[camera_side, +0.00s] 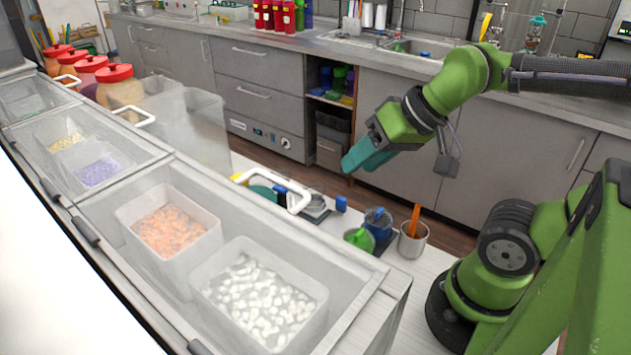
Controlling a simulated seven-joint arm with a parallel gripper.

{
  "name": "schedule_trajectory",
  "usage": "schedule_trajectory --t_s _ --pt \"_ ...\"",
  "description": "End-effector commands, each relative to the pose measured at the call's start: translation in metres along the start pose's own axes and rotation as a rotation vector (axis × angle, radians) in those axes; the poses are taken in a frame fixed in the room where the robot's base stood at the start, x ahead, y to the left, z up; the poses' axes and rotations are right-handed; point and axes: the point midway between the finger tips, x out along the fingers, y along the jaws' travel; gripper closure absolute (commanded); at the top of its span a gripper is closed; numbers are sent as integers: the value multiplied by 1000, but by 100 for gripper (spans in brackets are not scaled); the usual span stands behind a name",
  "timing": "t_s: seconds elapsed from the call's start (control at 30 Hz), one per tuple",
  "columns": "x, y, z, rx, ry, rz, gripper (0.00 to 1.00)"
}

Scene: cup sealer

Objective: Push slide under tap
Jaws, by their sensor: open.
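My gripper (360,158), with teal fingers on a green wrist, hangs in the air above the white worktop. It points down and left, open, with nothing seen between the fingers. Below it and to the left is a small metal and dark device (315,208) with a blue block (341,204) beside it, apart from the fingers. I cannot tell whether this device holds the slide or the tap; the counter's glass and white handle partly hide that area. A metal faucet (399,17) stands at the back sink.
A glass-topped counter (388,283) with food tubs fills the left and front. A metal cup (412,240) with an orange stick, a blue-lidded jar (378,222) and a green item (359,239) stand on the worktop. Grey cabinets (262,90) line the back.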

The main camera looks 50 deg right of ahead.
Motion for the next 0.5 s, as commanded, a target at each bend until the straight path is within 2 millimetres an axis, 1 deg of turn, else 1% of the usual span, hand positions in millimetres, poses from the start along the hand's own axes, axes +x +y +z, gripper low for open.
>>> schedule_trajectory --t_s 0.03,0.07,0.13,0.23,0.37,0.5 --pt "0 0 0 0 0 0 57" --pt "0 0 0 0 0 0 61" --pt "2 1 0 3 -9 5 61" --pt "12 6 -1 22 -49 25 61" --pt "31 17 -20 44 -133 82 61" --pt "57 39 -50 -1 -262 166 61"
